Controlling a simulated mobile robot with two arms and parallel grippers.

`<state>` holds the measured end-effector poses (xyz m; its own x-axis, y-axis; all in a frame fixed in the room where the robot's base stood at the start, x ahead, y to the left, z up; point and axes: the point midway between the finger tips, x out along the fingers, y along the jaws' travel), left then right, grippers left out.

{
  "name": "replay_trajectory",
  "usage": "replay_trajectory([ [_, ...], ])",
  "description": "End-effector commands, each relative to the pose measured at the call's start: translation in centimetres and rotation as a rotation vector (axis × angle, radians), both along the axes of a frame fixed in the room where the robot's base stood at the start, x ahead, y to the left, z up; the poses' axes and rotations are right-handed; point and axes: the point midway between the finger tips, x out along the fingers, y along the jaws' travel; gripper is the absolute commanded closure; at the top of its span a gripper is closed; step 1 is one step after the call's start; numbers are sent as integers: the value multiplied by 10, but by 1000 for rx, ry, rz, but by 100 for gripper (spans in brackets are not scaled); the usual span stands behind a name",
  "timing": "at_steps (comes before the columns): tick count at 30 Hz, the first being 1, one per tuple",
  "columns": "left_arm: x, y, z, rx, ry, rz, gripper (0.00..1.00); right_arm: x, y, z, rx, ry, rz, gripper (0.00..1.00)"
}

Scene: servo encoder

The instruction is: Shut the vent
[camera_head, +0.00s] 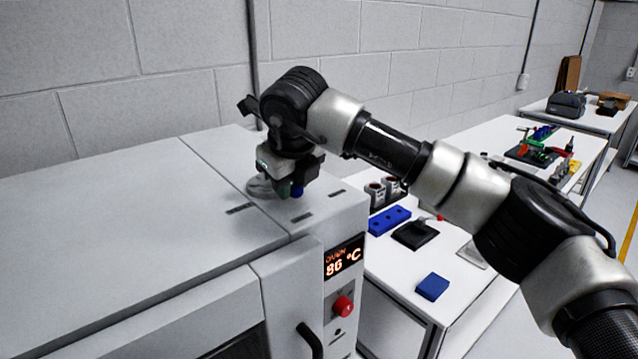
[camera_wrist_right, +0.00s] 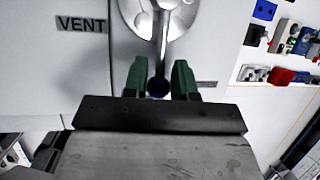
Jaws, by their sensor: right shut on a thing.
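The vent (camera_head: 260,188) is a round metal disc on top of the white oven (camera_head: 110,215). It also shows at the top of the right wrist view (camera_wrist_right: 185,17), beside a "VENT" label (camera_wrist_right: 81,24). A thin metal lever (camera_wrist_right: 162,45) runs from the disc down between my fingers and ends in a dark blue knob (camera_wrist_right: 158,88). My right gripper (camera_head: 291,190) reaches down over the vent's right side. Its green fingers (camera_wrist_right: 160,82) are shut on the lever's knob end, and they partly hide it. My left gripper is not in view.
A white table (camera_head: 395,267) to the right holds a blue block (camera_head: 432,287) and other small items. A grey block wall stands behind.

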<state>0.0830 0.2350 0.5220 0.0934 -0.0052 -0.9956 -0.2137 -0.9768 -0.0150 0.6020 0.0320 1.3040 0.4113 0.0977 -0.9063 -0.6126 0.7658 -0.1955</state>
Motion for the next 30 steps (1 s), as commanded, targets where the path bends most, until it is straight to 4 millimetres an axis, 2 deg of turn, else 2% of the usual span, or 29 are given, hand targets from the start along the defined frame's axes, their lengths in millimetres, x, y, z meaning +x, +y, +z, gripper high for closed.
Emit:
replay_trajectory([
  [6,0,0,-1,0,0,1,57,-2,13,1,1,-1,-18,100],
  [17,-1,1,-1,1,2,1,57,-2,14,1,1,0,-20,100],
  [18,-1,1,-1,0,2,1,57,-2,14,1,1,0,-20,70],
  [22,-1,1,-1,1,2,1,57,-2,14,1,1,0,-20,50],
  [23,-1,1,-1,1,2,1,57,-2,14,1,1,0,-20,48],
  [30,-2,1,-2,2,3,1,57,-2,13,1,0,0,-20,48],
])
